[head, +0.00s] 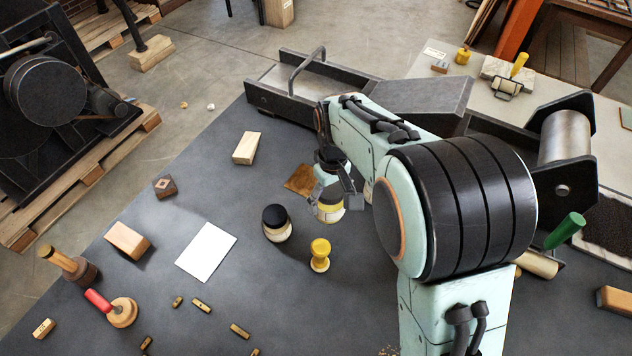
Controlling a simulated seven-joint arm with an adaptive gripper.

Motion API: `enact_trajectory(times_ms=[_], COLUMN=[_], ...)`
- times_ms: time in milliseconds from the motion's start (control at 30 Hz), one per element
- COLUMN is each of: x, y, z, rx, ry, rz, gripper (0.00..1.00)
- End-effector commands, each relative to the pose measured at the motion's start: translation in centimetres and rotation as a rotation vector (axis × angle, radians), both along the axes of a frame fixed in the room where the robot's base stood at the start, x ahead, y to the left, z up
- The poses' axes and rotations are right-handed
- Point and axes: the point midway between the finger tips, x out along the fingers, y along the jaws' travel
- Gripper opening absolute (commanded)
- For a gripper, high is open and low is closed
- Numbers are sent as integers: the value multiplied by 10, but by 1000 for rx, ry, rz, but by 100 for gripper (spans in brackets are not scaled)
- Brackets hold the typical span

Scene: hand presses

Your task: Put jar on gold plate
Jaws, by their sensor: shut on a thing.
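My gripper (333,196) is shut on a jar (329,213), a small pale jar with a yellow band, partly hidden by the fingers. The gold plate (298,181), a flat brownish-gold square, lies on the dark table just behind and to the left of the gripper. Part of its right side is hidden by the gripper. The held jar shows to the right of and nearer than the plate; I cannot tell whether it touches the table. Another jar (277,223) with a black lid stands to the left, apart from the gripper.
A yellow-topped spool-like piece (319,256) stands in front of the held jar. White paper (206,252), wooden blocks (246,148) and a red-handled tool (110,308) lie to the left. A dark metal press bed (312,83) stands behind. The table between plate and paper is mostly clear.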

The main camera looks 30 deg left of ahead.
Motion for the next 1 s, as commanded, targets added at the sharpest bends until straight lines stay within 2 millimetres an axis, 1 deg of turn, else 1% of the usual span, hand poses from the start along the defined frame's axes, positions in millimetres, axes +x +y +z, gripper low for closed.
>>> enact_trajectory(times_ms=[33, 100, 200, 233, 300, 400, 500, 667, 733, 900, 1000], x=[11, 26, 46, 52, 61, 74, 81, 87, 89, 88, 89], y=[9, 22, 39, 44, 52, 62, 69, 73, 75, 75, 75], z=[-7, -17, -28, -32, -49, -68, -79, -87, -92, -117, -120], rx=[-1, 0, -1, -1, -3, -2, 0, 0, -1, -1, 0], ry=[0, 1, 2, 2, 4, 2, 1, 1, 3, 2, 0], rz=[0, 0, -1, -2, -2, -3, -3, -3, -3, -3, -3], gripper=[25, 25, 25, 25, 25, 25, 25, 25, 25, 25, 25])
